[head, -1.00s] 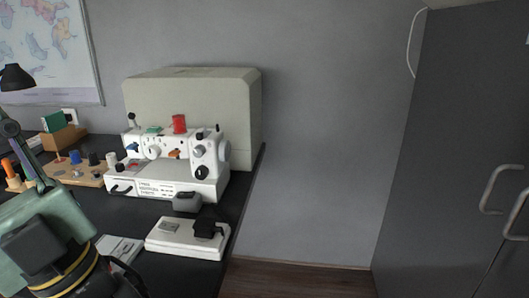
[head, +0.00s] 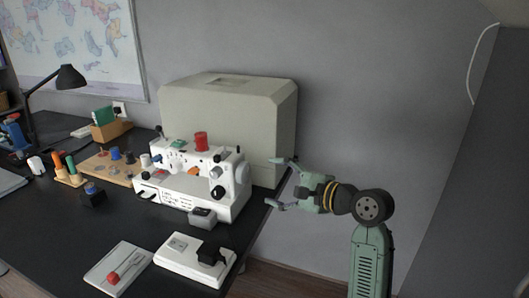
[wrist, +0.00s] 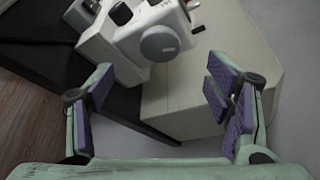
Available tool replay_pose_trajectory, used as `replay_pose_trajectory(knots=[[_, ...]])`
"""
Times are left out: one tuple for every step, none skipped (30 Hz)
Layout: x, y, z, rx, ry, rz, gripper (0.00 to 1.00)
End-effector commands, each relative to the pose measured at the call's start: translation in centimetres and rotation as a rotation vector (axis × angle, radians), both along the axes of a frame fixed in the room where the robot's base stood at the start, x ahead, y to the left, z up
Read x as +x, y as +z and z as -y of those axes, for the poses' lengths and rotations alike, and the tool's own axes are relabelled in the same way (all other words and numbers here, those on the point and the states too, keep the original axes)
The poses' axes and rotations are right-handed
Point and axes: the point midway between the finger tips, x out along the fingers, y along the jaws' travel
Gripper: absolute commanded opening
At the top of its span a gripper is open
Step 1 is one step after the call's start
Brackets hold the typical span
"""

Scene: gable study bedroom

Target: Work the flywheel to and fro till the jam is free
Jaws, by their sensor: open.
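The white sewing machine (head: 185,188) stands on the black desk, with a red spool (head: 201,141) on top. Its flywheel (head: 242,172) is on the right end and partly shows in the head view. In the wrist view the flywheel (wrist: 160,43) is a round grey disc facing me, at upper middle. My gripper (head: 277,182) is open and empty, to the right of the flywheel, with its fingers pointing left toward it. In the wrist view the fingers with purple pads (wrist: 158,84) are spread below the flywheel and apart from it.
A large beige case (head: 229,105) stands close behind the machine. A board of spools (head: 107,168) is on the left. Right of the desk edge is open floor.

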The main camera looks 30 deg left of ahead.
Motion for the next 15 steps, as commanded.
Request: replay_pose_trajectory(knots=[[0.0,-0.1,-0.1,-0.006,0.006,-0.023,0.72],[0.0,-0.2,-0.2,-0.007,0.007,-0.030,0.72],[0.0,-0.3,-0.7,-0.008,0.008,-0.033,0.72],[0.0,-0.4,-1.1,-0.007,0.007,-0.034,0.72],[0.1,-0.5,-1.5,-0.007,0.008,-0.033,0.72],[0.1,-0.6,-2.3,-0.008,0.010,-0.034,0.72],[0.1,-0.6,-2.9,-0.008,0.009,-0.032,0.72],[0.2,-0.7,-3.4,-0.007,0.008,-0.031,0.72],[0.3,-0.9,-4.2,-0.007,0.009,-0.031,0.72],[0.4,-1.0,-4.8,-0.007,0.008,-0.030,0.72],[0.4,-1.1,-5.4,-0.008,0.009,-0.029,0.72],[0.5,-1.2,-6.1,-0.007,0.008,-0.029,0.72],[0.6,-1.3,-6.6,-0.007,0.008,-0.030,0.72],[0.6,-1.4,-7.1,-0.007,0.007,-0.030,0.72],[0.7,-1.5,-7.7,-0.007,0.007,-0.029,0.72]])
